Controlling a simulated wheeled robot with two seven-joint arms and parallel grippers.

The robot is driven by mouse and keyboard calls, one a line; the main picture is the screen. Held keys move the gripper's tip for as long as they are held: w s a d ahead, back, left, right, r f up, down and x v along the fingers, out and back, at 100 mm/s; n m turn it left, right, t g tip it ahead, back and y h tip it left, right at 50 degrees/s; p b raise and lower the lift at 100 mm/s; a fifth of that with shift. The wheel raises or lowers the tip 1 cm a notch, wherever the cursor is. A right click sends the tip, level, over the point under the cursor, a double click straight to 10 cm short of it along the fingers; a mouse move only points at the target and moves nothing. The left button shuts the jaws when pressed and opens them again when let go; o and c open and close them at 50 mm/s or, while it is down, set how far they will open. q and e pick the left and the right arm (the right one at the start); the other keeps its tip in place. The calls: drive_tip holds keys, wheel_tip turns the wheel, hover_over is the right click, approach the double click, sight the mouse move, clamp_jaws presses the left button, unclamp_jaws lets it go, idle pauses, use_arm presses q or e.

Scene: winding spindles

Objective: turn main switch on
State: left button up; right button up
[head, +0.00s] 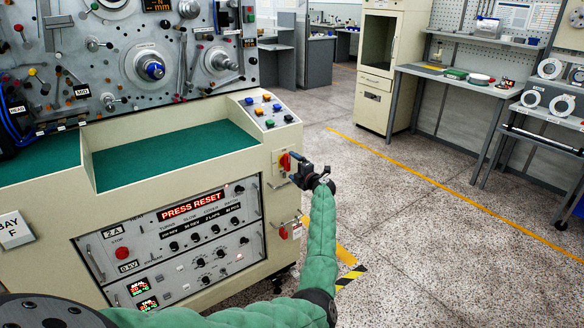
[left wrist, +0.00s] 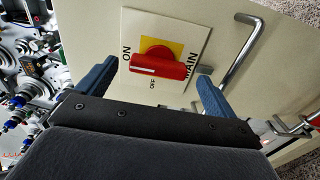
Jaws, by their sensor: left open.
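The main switch (head: 285,161) is a red knob on a yellow plate at the right end of the console's front. In the left wrist view the red knob (left wrist: 160,68) has a bar handle lying nearly level across the picture, with a white mark on its left part. ON is printed at upper left, OFF below and MAIN at right. I cannot tell for sure which label the mark points at. My left gripper (head: 299,172) is open in front of the switch. Its blue fingers stand to either side of the knob, apart from it. My right gripper is out of view.
A bent metal handle (left wrist: 240,50) sticks out beside the switch plate. The console's display (head: 192,207) reads PRESS RESET. A red padlock-like item (head: 283,232) hangs below the switch. Coloured buttons (head: 268,109) sit above it. Open floor lies to the right.

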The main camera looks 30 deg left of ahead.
use_arm(q)
drive_tip(key=v, duration=0.6)
drive_tip(key=shift+b, duration=0.35)
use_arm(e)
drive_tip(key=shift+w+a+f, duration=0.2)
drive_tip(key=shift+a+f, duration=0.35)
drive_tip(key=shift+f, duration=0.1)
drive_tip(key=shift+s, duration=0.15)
